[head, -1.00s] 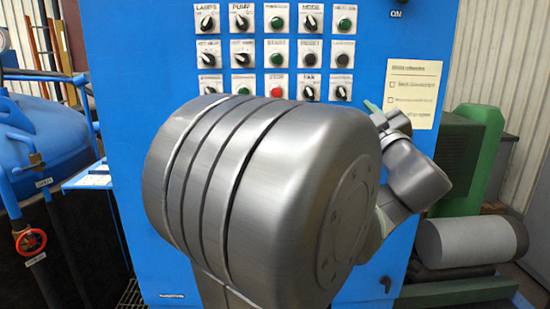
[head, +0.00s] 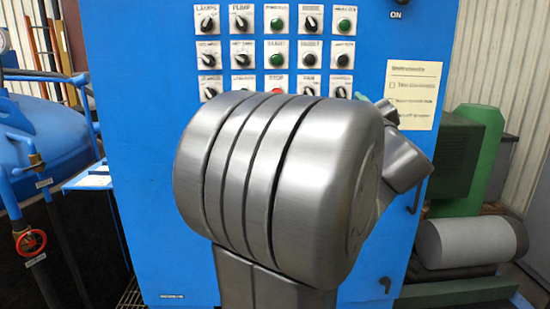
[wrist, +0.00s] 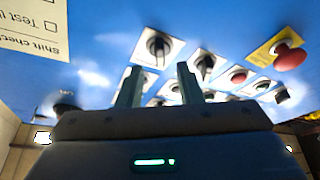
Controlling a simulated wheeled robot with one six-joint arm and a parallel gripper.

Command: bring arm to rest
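My gripper (wrist: 160,82) shows in the wrist view with its two dark green fingers apart and nothing held between them. The blue control panel (head: 150,130) with its knobs and buttons lies beyond the fingertips; I see no contact, but the gap is hard to judge. In the head view my large grey arm link fills the middle and hides most of the gripper. Only a small greenish tip shows at the link's upper right, in front of the panel.
The panel carries rows of switches, a red STOP button (head: 277,91) and a paper checklist (head: 412,93). The wrist view shows a red mushroom button (wrist: 290,56) on a yellow plate. A blue tank (head: 45,140) and red valve wheel (head: 31,241) stand left, a grey cylinder (head: 465,242) right.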

